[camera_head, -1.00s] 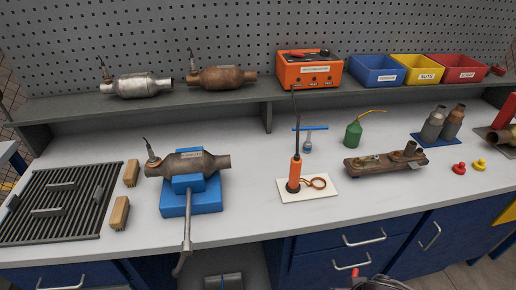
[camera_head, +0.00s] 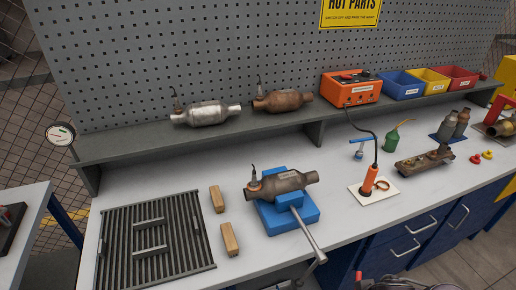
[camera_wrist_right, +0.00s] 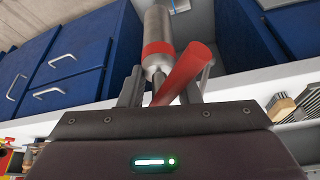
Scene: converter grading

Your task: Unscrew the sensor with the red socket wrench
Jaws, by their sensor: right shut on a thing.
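A brown catalytic converter (camera_head: 284,183) lies clamped in a blue vise (camera_head: 300,218) on the bench in the head view. The sensor (camera_head: 254,181) stands upright at its left end, with a short dark wire on top. In the right wrist view my right gripper (camera_wrist_right: 160,90) is shut on a red handle (camera_wrist_right: 184,72), which slants between the fingers. A silver cylinder with a red band (camera_wrist_right: 158,48) appears just beyond the fingers; I cannot tell if it joins the handle. A small red tip (camera_head: 360,276) shows at the bottom of the head view. My left gripper is not in view.
The vise's lever (camera_head: 309,238) sticks out over the front edge. An orange tool on a pad (camera_head: 370,182) stands to the right. Two converters sit on the shelf (camera_head: 250,131).

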